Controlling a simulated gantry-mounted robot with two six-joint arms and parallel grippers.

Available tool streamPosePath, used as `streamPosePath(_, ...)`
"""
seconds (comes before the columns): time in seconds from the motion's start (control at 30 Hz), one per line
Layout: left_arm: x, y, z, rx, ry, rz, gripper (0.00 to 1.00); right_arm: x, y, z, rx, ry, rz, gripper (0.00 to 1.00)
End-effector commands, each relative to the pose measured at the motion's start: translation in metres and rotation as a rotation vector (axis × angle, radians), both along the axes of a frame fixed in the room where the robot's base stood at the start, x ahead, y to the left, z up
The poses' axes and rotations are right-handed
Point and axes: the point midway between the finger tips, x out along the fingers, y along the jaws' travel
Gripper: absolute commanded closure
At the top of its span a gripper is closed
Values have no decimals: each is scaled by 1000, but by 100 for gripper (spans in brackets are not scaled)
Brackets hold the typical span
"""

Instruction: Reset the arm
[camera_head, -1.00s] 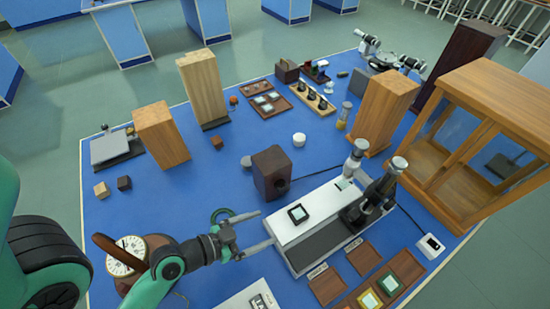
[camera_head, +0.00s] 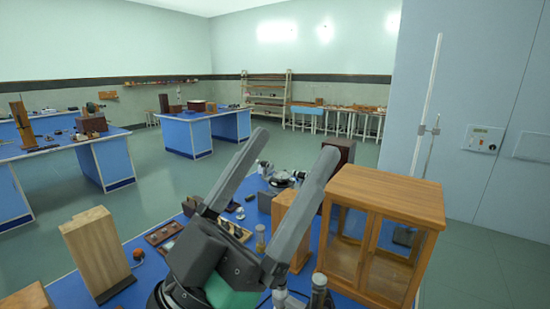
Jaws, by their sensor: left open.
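My left gripper (camera_head: 298,142) is raised close in front of the head camera. Its two long grey fingers point up and stand wide apart. It is open, with nothing between the fingers. Its dark body and green wrist cover the middle of the blue bench (camera_head: 141,256) behind it. My right gripper is not in view.
A glass-fronted wooden cabinet (camera_head: 424,207) stands to the right. A pale wooden block (camera_head: 95,249) stands at the left, with a tray (camera_head: 164,232) right of it. Other blue benches (camera_head: 208,130) stand across the room.

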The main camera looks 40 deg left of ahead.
Motion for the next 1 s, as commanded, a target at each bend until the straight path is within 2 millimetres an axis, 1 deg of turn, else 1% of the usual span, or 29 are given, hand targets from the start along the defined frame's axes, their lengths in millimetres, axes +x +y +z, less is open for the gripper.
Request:
streamPosePath(0.03, -7, -4, 14, -13, -33, -12, 8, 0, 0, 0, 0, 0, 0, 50)
streamPosePath(0.1, -12, -6, 23, -22, -54, -21, 8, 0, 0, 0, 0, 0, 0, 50)
streamPosePath(0.37, -12, -5, 25, -23, -56, -20, 8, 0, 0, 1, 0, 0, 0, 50)
streamPosePath(0.47, -12, -5, 36, -23, -55, -20, 8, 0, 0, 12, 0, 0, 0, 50)
streamPosePath(0.57, -12, -5, 64, -22, -55, -19, 8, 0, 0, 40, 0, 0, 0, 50)
streamPosePath(0.67, -12, -5, 106, -22, -55, -19, 8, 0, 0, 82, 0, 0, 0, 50)
streamPosePath(0.7, -12, -5, 126, -22, -55, -19, 8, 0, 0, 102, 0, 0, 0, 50)
streamPosePath(0.77, -12, -5, 158, -22, -55, -19, 8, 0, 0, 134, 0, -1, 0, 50)
streamPosePath(0.8, -12, -5, 179, -22, -55, -19, 8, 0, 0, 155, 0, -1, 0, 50)
streamPosePath(0.87, -12, -5, 209, -22, -55, -19, 8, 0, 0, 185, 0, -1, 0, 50)
streamPosePath(0.9, -13, -5, 229, -22, -55, -19, 8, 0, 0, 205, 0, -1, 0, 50)
streamPosePath(0.97, -12, -5, 258, -22, -55, -19, 8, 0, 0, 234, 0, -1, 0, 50)
streamPosePath(1.0, -13, -5, 278, -22, -55, -19, 8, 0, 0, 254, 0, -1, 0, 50)
